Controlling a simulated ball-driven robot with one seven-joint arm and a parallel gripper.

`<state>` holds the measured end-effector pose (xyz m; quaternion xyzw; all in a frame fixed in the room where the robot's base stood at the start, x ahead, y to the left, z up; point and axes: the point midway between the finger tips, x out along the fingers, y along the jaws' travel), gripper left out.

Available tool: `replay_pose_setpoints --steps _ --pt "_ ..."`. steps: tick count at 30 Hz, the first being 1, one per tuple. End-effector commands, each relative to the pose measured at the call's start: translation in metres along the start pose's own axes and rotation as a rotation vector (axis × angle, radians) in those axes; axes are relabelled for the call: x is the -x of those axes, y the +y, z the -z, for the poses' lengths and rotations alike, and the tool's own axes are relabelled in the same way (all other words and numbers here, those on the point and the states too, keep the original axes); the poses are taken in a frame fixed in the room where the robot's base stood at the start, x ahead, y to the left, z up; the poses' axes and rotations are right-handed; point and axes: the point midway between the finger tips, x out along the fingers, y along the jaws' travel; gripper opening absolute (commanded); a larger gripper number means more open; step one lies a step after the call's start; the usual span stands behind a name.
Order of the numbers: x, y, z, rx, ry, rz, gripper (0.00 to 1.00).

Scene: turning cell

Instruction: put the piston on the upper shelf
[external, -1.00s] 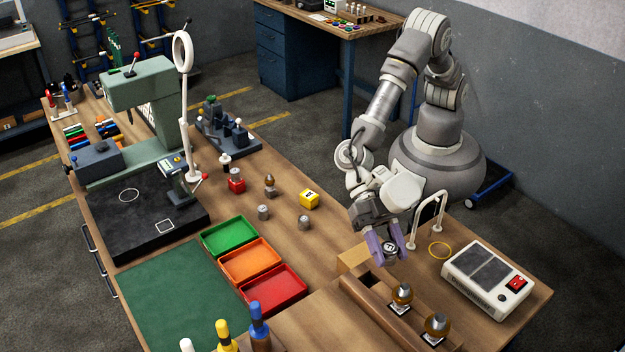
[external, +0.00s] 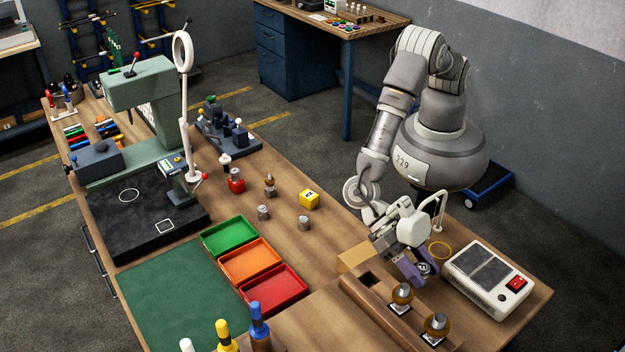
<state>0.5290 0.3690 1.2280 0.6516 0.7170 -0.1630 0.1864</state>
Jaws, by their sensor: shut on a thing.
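My gripper (external: 420,270) has purple fingers and is shut on a small round grey metal piece, the piston (external: 424,267), holding it near the right end of the wooden bench. The fingers hide part of the piston. It is between a long brown wooden rail (external: 385,315) and a white box with a red switch. Two similar grey metal cylinders (external: 263,212) (external: 304,223) stand on the middle of the bench. I cannot tell which surface is the upper shelf.
The white box (external: 488,279), a white arched handle (external: 441,207) and a yellow ring (external: 439,250) are close by. Green, orange and red trays (external: 304,293) lie left.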

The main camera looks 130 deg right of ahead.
Motion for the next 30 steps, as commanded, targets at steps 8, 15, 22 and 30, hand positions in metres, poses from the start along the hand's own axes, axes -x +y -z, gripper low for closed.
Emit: replay_pose_setpoints --steps 8,15,22,30 --pt "-0.007 0.0 -0.013 -0.001 0.001 -0.001 0.08" --pt "-0.008 0.0 -0.015 -0.001 0.0 -0.001 0.52" --pt "-0.008 0.0 -0.015 -0.001 0.0 -0.001 0.52" --pt "0.024 0.001 -0.013 -0.001 0.0 -0.005 0.52"
